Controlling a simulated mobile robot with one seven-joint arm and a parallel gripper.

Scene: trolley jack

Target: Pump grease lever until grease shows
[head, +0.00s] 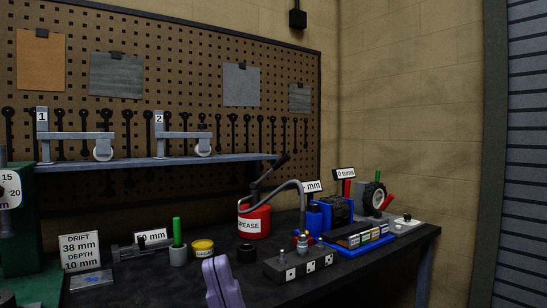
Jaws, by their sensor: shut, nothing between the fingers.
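A red can labelled GREASE (254,223) stands upright on the dark bench, right of the middle. Its dark lever (271,171) slants up to the right from the can's top. I cannot make out any grease at the fittings. My gripper (215,262), pale purple, is at the bottom centre, in front of and to the left of the can. Its fingers are together and empty, apart from the lever.
A yellow tin (203,248), a green-handled tool (177,232) in a grey cup and a black ring (247,252) stand nearby. A blue machine (338,211) and a blue tray (356,245) are to the right. A shelf (190,160) runs above the bench.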

